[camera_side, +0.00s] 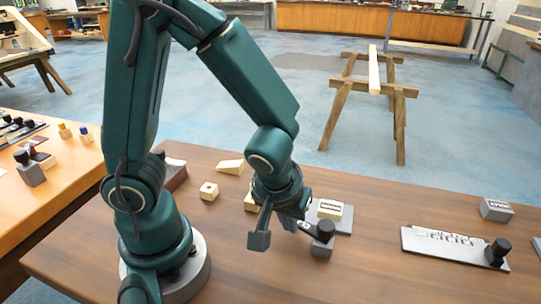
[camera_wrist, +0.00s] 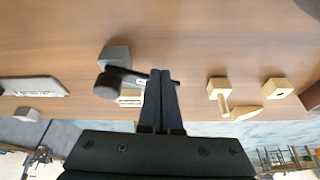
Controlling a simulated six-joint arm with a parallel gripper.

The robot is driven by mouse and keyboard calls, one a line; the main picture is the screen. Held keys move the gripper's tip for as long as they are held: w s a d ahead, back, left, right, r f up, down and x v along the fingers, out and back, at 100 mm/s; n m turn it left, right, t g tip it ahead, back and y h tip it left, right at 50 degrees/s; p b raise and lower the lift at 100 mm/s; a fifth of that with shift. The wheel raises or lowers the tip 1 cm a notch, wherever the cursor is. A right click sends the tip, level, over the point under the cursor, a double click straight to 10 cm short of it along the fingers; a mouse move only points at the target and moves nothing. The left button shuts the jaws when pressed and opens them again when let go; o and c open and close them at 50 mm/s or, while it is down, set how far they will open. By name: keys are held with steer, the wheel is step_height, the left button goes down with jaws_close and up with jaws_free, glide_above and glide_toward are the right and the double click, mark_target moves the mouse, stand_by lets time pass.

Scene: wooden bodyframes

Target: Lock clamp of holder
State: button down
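The holder is a grey plate (camera_side: 345,222) carrying a pale labelled wooden block (camera_side: 329,209), right of my gripper in the side view. Its clamp has a black knob (camera_side: 325,230) above a grey block (camera_side: 321,248). In the wrist view the clamp's grey block (camera_wrist: 117,54) and black knob (camera_wrist: 104,86) lie left of my fingers, and a dark lever runs behind the fingertips.
Right of the holder lie a plate with raised lettering (camera_side: 430,243), another black knob (camera_side: 498,249) and a grey block (camera_side: 496,209). A wooden wedge (camera_side: 230,166) and a wooden cube (camera_side: 208,191) sit behind and left of my gripper.

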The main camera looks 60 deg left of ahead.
steer(key=shift+w+a, duration=0.9)
steer(key=shift+w, duration=0.1)
steer(key=shift+w+a+m, duration=0.2)
steer(key=shift+w+m, duration=0.3)
steer(key=shift+m, duration=0.2)
steer(key=shift+w+a, duration=0.2)
steer(key=shift+w, duration=1)
steer(key=shift+w+m+h, duration=0.35)
steer(key=shift+m+h, duration=0.15)
steer(key=shift+m, duration=0.2)
steer(key=shift+w+d, duration=0.1)
steer(key=shift+w, duration=0.35)
steer(key=s+a, duration=0.3)
steer(key=shift+s+r, duration=0.15)
step_height(320, 180, up, 9)
steer(key=s+a, duration=0.2)
steer(key=shift+s, duration=0.25)
